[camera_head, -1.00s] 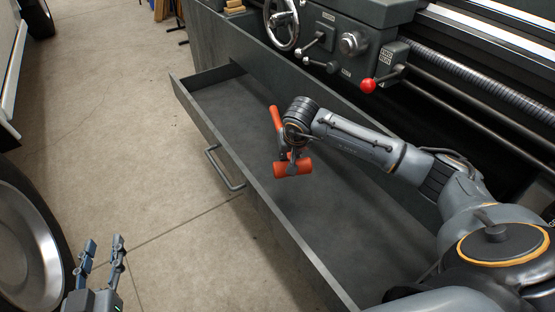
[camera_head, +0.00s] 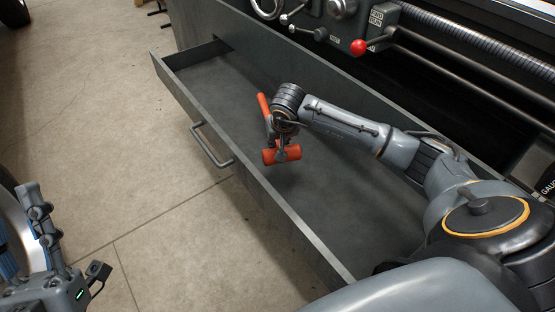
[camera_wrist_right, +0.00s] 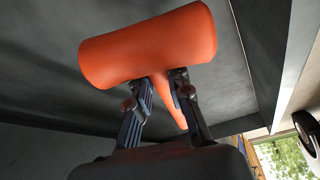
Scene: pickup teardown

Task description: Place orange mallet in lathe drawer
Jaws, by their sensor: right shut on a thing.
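The orange mallet (camera_head: 270,157) is held over the open drawer (camera_head: 205,88) of the lathe (camera_head: 290,60). My right gripper (camera_head: 281,148) is shut on the mallet's handle close to its head. In the right wrist view the cylindrical head (camera_wrist_right: 150,48) lies across the fingertips, and the tapered handle runs back between the fingers (camera_wrist_right: 165,92). The wrist hides part of the handle in the head view. Dark drawer surfaces show behind the mallet. My left gripper (camera_head: 36,208) is empty and open at the lower left, outside the drawer.
The drawer's front panel has a bar handle (camera_head: 212,146) on its outer face. The drawer floor around the mallet is clear. A red-knobbed lever (camera_head: 358,47) and a handwheel sit on the lathe above. A vehicle wheel (camera_head: 14,240) stands at the left.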

